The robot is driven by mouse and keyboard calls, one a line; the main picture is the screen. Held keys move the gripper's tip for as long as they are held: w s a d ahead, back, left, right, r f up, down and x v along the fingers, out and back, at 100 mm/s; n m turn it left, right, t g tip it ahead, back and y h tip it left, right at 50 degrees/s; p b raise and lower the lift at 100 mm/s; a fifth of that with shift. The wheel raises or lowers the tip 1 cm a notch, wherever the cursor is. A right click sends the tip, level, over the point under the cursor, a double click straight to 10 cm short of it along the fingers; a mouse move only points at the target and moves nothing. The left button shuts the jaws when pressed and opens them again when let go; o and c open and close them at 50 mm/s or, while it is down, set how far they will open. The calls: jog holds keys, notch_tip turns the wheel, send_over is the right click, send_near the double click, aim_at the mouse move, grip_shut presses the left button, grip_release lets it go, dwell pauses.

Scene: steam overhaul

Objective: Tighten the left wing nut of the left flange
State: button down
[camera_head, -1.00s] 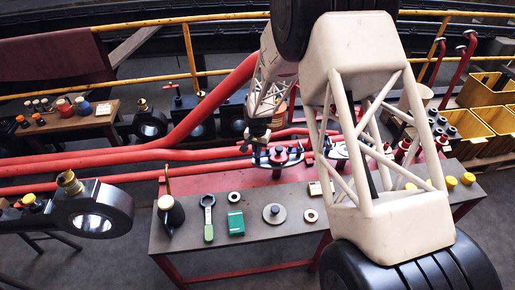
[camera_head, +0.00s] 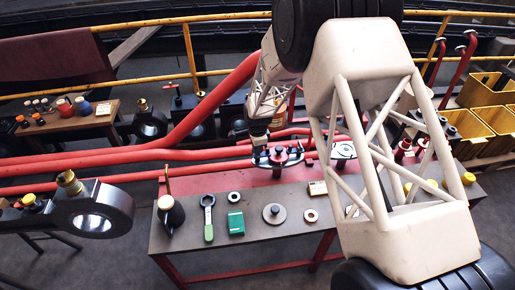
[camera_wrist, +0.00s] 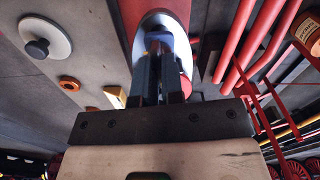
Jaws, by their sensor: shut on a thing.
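A second flange (camera_head: 343,151) stands to the right, partly behind my arm.
The bench (camera_head: 275,226) carries an oil can (camera_head: 171,214), a green-handled wrench (camera_head: 208,218), a green box (camera_head: 236,223) and a grey disc (camera_head: 274,214). Red pipes (camera_head: 110,160) run along behind. My arm covers the right part of the bench.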

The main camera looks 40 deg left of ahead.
jog(key=m, duration=0.4)
jog(key=shift+m, duration=0.3)
jog(key=m, duration=0.3)
jog(key=shift+m, duration=0.4)
jog(key=m, duration=0.3)
jog(key=shift+r+m, duration=0.1)
jog(key=shift+m, duration=0.2)
jog(key=m, duration=0.4)
jog(key=c, duration=1.2)
grip_release()
jog(key=shift+c, duration=0.2)
